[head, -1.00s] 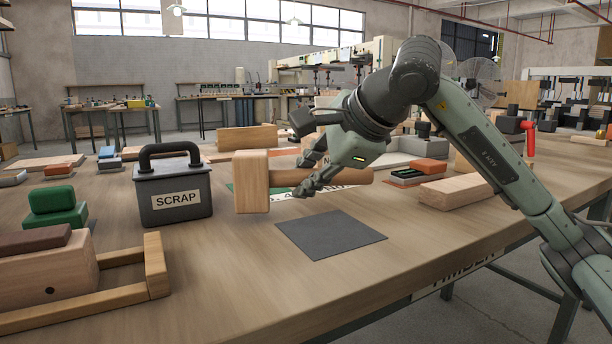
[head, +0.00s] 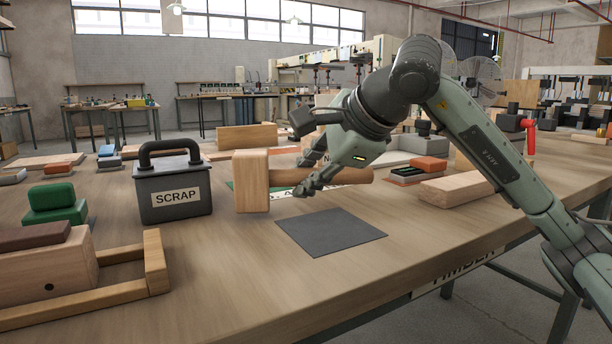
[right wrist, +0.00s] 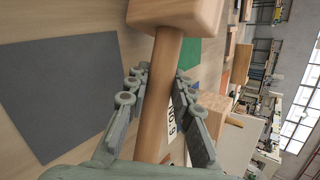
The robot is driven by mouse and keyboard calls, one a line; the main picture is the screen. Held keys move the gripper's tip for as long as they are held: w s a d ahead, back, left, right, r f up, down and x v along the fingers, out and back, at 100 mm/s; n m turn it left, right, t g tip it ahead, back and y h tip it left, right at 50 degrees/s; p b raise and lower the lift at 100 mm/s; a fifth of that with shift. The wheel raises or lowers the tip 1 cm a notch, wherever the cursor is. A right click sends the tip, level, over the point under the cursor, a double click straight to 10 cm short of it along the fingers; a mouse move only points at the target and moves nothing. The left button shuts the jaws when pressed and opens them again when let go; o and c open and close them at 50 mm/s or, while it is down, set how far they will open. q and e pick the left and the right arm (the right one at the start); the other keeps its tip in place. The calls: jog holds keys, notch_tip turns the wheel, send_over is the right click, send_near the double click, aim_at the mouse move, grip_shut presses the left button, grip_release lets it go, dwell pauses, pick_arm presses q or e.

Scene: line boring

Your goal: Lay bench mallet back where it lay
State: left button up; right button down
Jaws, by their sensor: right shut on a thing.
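The bench mallet has a pale block head (head: 251,181) and a rounded brown handle (head: 288,177). My right gripper (head: 315,175) is shut on the handle, with the head out to the left of the fingers. In the right wrist view the handle (right wrist: 161,95) runs between the two fingers (right wrist: 158,90) up to the head (right wrist: 175,14). A dark grey square mat (head: 331,233) lies bare on the bench, nearer the front edge than the mallet. Whether the mallet touches the bench is hard to tell. My left gripper is not in view.
A dark SCRAP box (head: 172,190) with a handle stands left of the mallet head. A green and white labelled patch (head: 237,186) lies partly hidden behind the mallet. A pale wood block (head: 459,189) lies to the right. The bench front around the mat is clear.

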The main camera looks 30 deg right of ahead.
jog(key=shift+f, duration=0.15)
jog(key=shift+f+b, duration=0.35)
jog(key=shift+b, duration=0.2)
grip_release()
dwell(0.6)
dwell(0.5)
jog(key=p+v, duration=0.3)
jog(key=v, duration=0.6)
dwell(1.0)
dwell(0.5)
